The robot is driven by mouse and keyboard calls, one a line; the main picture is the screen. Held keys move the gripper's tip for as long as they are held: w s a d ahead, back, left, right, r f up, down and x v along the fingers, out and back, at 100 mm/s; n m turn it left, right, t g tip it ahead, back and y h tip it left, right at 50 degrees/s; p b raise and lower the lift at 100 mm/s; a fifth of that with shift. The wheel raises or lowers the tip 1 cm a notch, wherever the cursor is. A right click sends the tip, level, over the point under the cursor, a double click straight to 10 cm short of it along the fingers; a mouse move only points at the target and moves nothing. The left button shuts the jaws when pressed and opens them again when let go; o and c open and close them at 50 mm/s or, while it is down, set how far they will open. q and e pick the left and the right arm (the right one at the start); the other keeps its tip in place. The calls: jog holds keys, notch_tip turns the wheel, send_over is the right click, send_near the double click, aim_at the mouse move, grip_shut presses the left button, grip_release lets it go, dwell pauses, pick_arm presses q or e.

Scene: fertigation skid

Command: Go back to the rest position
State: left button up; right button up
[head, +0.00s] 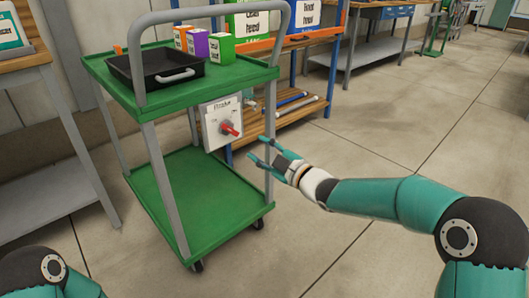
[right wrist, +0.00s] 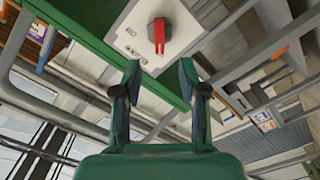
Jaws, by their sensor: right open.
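My right gripper (head: 268,153) is open and empty in the head view, to the lower right of a white panel (head: 212,125) with a red-handled rotary switch (head: 230,129). The panel is fixed at the side of the green cart (head: 190,218). In the right wrist view my open gripper (right wrist: 158,85) has its two fingers apart, with nothing between them. The red handle (right wrist: 159,36) shows beyond the fingertips, apart from them. Of my left arm only a part shows at the lower left of the head view; its gripper is out of sight.
A black tray (head: 153,75) and several small boxes (head: 221,46) stand on the cart's top. The grey push handle (head: 213,11) rises above it. A shelf unit with pipes (head: 300,106) stands behind. A wooden bench (head: 28,62) is at left. Open floor lies at right.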

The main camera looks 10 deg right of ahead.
jog(key=shift+s+d, duration=0.35)
jog(key=shift+s, duration=0.1)
jog(key=s+d+f+m+g+h+p, duration=0.1)
jog(key=s+f+m+g+h, duration=0.2)
jog(key=f, duration=0.6)
jog(key=s+d+f+m+g+p, duration=0.15)
jog(key=s+f, duration=0.25)
jog(key=f, duration=0.6)
jog(key=s+d+f+m+g+h, duration=0.15)
jog(key=s+f+m, duration=0.25)
jog(key=f, duration=0.5)
jog(key=s+d+f+m+g+h, duration=0.1)
jog(key=s+f+m+g, duration=0.4)
jog(key=s, duration=0.9)
jog(key=s+f+m+g+h, duration=0.1)
jog(key=s+f+m+g, duration=0.35)
jog(key=s, duration=0.85)
notch_tip(320, 180, up, 36)
jog(key=t+p, duration=0.1)
jog(key=p, duration=3.7)
jog(key=shift+w, duration=0.15)
